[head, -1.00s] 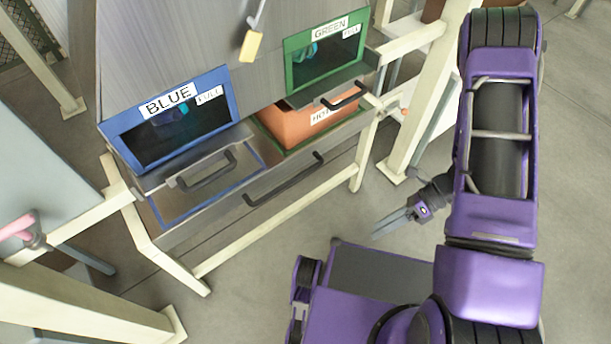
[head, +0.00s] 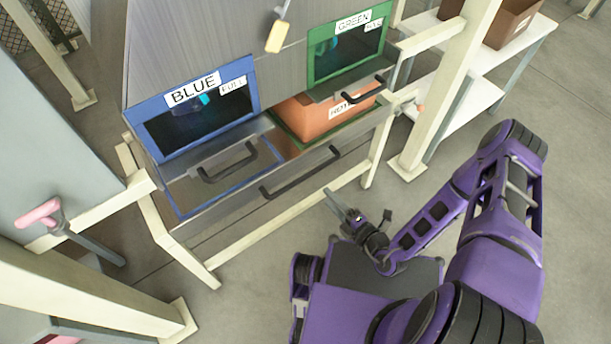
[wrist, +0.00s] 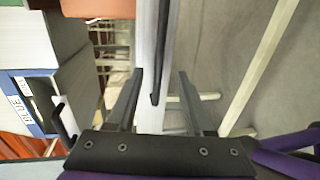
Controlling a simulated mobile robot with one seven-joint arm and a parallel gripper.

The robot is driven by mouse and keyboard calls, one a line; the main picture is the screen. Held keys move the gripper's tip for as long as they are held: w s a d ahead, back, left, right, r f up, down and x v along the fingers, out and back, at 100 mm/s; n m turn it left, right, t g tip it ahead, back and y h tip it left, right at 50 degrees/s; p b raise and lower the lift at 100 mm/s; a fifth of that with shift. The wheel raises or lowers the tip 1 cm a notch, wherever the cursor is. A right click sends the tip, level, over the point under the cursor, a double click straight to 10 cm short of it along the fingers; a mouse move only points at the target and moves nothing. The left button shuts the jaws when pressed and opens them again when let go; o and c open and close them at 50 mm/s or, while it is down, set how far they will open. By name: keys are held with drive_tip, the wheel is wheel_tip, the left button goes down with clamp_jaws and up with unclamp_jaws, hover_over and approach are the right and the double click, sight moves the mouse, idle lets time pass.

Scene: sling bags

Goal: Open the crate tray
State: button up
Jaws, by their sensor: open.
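The crate tray (head: 225,215) is a wide metal drawer under the blue and green windows, with a long dark handle (head: 300,172) on its front. An orange crate (head: 318,122) sits in its right part. My gripper (head: 338,205) is open and empty, in front of and below the handle in the head view. In the wrist view, the tray's front edge (wrist: 147,60) and dark handle (wrist: 163,45) run upright in the picture, appearing between the spread fingers (wrist: 163,103). The handle looks apart from the fingers; the exact gap is hard to tell.
A blue-framed window (head: 200,108) and a green-framed window (head: 348,45) sit above the tray, with smaller handles below them. Cream legs and rails (head: 280,220) frame the stand. A white shelf with brown boxes (head: 510,22) stands at the right.

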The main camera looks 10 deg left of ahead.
sight(306, 174)
drive_tip(key=b+x, duration=0.1)
drive_tip(key=x, duration=1.1)
drive_tip(key=shift+a+f, duration=0.1)
drive_tip(key=shift+a, duration=0.1)
clamp_jaws()
idle(0.9)
